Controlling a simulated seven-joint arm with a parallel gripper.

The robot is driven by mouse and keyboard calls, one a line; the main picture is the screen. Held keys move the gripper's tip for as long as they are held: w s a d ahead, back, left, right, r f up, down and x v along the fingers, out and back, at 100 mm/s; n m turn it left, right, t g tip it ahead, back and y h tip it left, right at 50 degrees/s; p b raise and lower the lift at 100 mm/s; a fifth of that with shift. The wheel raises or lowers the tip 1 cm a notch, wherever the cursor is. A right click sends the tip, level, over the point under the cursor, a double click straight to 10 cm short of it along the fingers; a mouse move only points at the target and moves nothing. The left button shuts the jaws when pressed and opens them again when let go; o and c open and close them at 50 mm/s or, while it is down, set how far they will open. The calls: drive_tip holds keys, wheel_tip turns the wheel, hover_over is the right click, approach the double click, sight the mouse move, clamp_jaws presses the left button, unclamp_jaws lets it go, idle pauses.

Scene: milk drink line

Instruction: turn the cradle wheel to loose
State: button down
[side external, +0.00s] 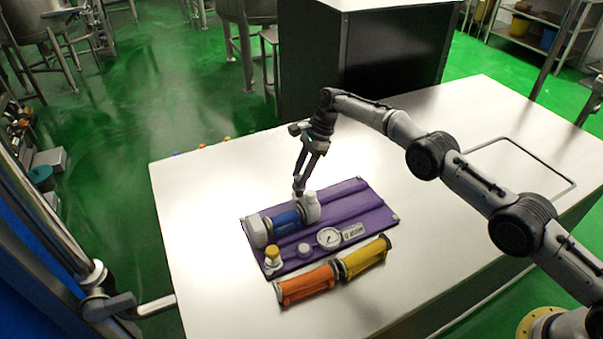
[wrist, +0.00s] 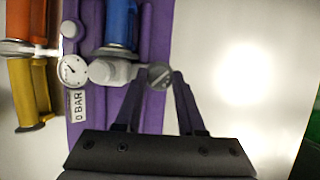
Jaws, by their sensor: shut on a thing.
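The cradle wheel, a small dark grey knob (wrist: 159,75), sits at the end of the white housing (wrist: 112,75) on the purple board (wrist: 154,30). My gripper (side external: 299,190) points down at this end of the board. In the wrist view its two fingers (wrist: 160,78) stand on either side of the wheel, shut on it. A blue cylinder (side external: 286,221) lies in the cradle between white end pieces; it also shows in the wrist view (wrist: 121,24). In the side view the fingers hide the wheel, and its setting cannot be read.
A gauge (side external: 329,237) with a "0 BAR" label (wrist: 80,105) and a pale round knob (side external: 305,250) are on the board. A yellow-capped fitting (side external: 271,256) stands at its corner. Orange (side external: 306,284) and yellow (side external: 364,258) cylinders lie in front.

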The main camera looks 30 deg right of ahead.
idle(0.4)
drive_tip(key=c, duration=0.5)
unclamp_jaws()
drive_tip(key=v, duration=0.7)
drive_tip(key=shift+r, duration=0.25)
drive_tip(key=shift+d, duration=0.15)
